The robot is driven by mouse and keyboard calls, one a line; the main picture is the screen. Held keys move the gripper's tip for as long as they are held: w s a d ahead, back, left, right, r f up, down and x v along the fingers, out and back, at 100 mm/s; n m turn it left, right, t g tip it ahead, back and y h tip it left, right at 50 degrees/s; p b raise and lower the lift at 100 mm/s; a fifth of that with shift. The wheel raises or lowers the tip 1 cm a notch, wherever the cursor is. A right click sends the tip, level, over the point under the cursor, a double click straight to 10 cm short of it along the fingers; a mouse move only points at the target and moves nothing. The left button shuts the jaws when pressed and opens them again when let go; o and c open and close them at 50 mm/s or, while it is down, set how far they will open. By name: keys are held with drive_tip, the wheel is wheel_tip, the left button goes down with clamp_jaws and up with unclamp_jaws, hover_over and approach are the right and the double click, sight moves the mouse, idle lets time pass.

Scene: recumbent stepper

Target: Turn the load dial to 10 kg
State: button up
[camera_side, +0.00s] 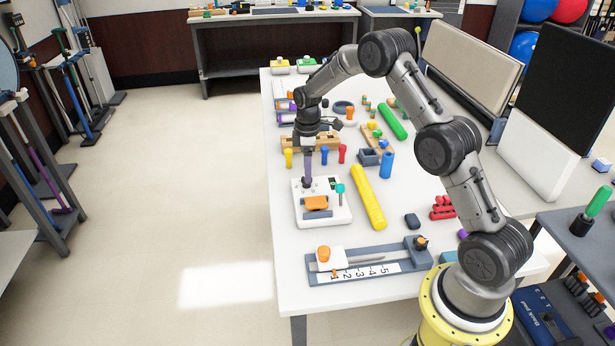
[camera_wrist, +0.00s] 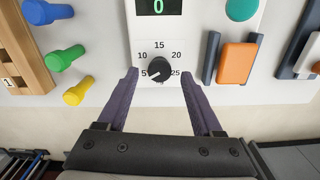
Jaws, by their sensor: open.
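The load dial (camera_wrist: 159,69) is a black round knob on a white stepper panel (camera_wrist: 137,30), with the numbers 5, 10, 15, 20 and 25 around it. A light mark on the knob seems to face lower left, near the 5. A display (camera_wrist: 157,6) above it shows a green 0. My gripper (camera_wrist: 160,73) is open, its purple fingers on either side of the dial with gaps to it. In the side view my gripper (camera_side: 307,183) points down at the back left of the white unit (camera_side: 337,217); the dial is mostly hidden there.
An orange pedal (camera_wrist: 236,63) and a teal knob (camera_wrist: 241,8) sit right of the dial; the teal knob stands up in the side view (camera_side: 340,188). Several coloured pegs (camera_wrist: 67,57) are left of it. A yellow roller (camera_side: 368,197) lies right of the unit.

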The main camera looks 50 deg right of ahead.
drive_tip(key=shift+f, duration=1.6)
clamp_jaws()
